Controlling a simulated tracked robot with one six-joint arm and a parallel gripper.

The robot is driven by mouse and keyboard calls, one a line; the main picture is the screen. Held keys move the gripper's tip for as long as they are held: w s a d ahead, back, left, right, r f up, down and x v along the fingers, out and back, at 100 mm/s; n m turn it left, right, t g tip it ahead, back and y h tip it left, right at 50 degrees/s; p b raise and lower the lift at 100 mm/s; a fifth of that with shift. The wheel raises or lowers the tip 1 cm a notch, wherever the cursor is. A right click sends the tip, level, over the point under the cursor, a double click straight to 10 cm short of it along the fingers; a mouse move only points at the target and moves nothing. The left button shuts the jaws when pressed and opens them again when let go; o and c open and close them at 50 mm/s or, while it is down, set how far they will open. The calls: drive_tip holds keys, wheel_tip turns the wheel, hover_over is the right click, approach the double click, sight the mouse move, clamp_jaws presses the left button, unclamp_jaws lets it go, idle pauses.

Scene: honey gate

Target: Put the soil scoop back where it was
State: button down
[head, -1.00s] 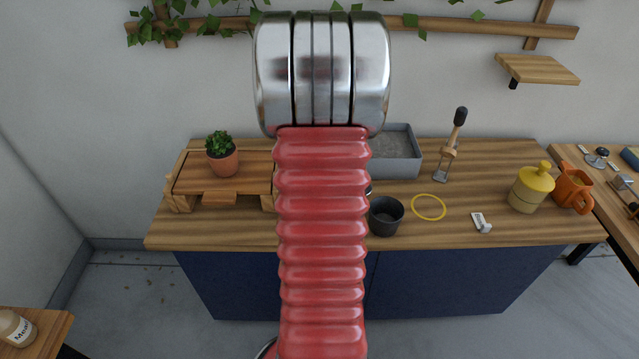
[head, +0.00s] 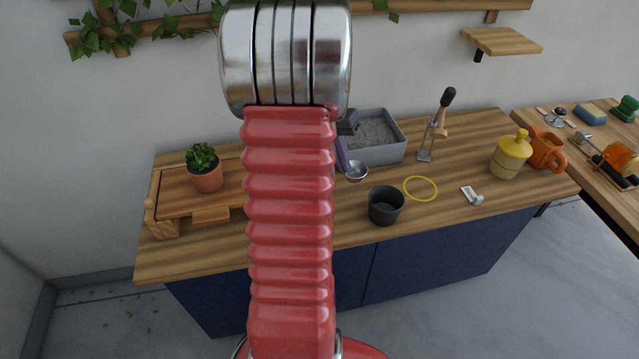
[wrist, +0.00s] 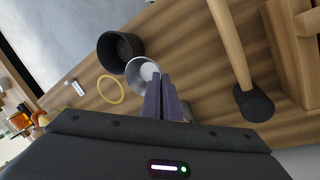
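The soil scoop shows its round metal bowl (head: 356,171) in the head view, just left of and behind the dark pot. In the wrist view the bowl (wrist: 142,73) sits at the tips of my gripper's purple fingers (wrist: 165,100), which are close together. My gripper (head: 343,155) is shut on the scoop; its handle is hidden. The bowl appears held above the counter, but its height is hard to tell. My arm hides part of the counter in the head view.
A dark pot (head: 386,206), yellow ring (head: 421,188) and grey tray (head: 378,140) are close by. A wooden stand (head: 165,188) bears a potted plant (head: 205,168). A wooden handle with a black end (wrist: 235,60) shows in the wrist view.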

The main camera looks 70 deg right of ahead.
drive_tip(key=shift+w, duration=0.3)
drive_tip(key=shift+f, duration=0.1)
drive_tip(key=shift+f, duration=3)
drive_tip(key=shift+f, duration=0.1)
drive_tip(key=shift+f, duration=1.8)
drive_tip(key=c, duration=2.5)
unclamp_jaws()
drive_tip(key=shift+f, duration=0.1)
